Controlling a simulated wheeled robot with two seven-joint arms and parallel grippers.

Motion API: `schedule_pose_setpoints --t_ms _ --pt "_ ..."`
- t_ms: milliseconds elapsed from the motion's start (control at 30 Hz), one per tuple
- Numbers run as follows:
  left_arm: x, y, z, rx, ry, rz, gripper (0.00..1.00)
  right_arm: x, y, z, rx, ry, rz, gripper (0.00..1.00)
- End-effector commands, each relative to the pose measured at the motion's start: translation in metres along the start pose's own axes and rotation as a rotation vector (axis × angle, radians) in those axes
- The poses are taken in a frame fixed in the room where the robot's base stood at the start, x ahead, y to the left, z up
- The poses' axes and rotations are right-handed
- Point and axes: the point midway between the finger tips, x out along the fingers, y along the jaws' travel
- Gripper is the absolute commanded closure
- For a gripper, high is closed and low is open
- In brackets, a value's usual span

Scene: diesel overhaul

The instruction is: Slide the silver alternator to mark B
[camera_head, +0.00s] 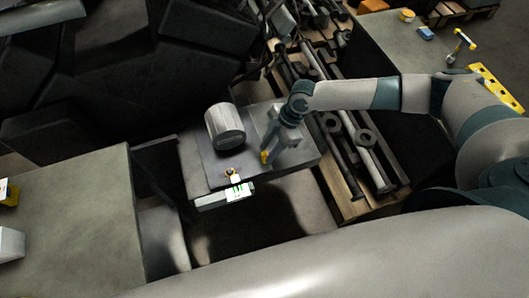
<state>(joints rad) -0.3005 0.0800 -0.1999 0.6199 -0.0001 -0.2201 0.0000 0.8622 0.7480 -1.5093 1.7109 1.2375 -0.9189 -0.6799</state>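The silver alternator (226,127) is a short grey cylinder standing on a dark plate on a small grey bench (302,152). My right gripper (268,153) reaches down from the right, just right of the alternator, with a visible gap between them. A yellow fingertip shows low at the bench surface; the gripper's opening is not clear. A white tag with green marks (238,191) sits at the front edge of the bench; its lettering is too small to read, and I cannot make out mark B. My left gripper is not in view.
A pallet with dark shafts and rods (352,150) lies right of the bench. A grey table (75,215) stands at the left, and another table (400,45) at the back right holds small blue and yellow items. Large dark blocks (110,70) fill the back left.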

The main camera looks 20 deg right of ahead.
Motion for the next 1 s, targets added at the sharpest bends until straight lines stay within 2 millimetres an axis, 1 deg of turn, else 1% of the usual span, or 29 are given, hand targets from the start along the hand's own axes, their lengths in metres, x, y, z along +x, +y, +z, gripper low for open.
schedule_pose_setpoints --t_ms 100,200,300,433,667,700,767,800,833,1000 --pt "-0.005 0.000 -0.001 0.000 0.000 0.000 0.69 0.017 0.000 0.000 0.000 -0.001 0.000 0.66" --pt "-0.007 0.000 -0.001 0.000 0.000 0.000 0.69 0.028 0.000 -0.001 0.000 0.000 0.000 0.66" --pt "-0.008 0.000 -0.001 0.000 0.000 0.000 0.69 0.034 0.000 0.000 -0.001 -0.001 0.000 0.66" --pt "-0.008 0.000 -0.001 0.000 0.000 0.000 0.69 0.038 0.000 0.000 -0.001 -0.001 0.001 0.66" --pt "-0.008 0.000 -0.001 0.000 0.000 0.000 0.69 0.039 0.000 0.000 -0.001 0.000 0.001 0.66" --pt "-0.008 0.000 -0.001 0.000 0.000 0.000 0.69 0.038 0.000 0.000 -0.001 -0.001 0.001 0.70" --pt "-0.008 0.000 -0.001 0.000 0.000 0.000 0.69 0.038 0.000 0.000 -0.001 -0.001 0.001 0.85" --pt "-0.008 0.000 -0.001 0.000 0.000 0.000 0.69 0.038 0.000 0.000 -0.001 -0.001 0.001 0.94" --pt "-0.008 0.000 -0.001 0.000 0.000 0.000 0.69 0.038 0.000 0.000 -0.001 -0.001 0.001 1.00" --pt "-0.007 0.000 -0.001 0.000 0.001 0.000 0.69 0.038 0.000 0.000 -0.001 0.000 0.001 1.00"
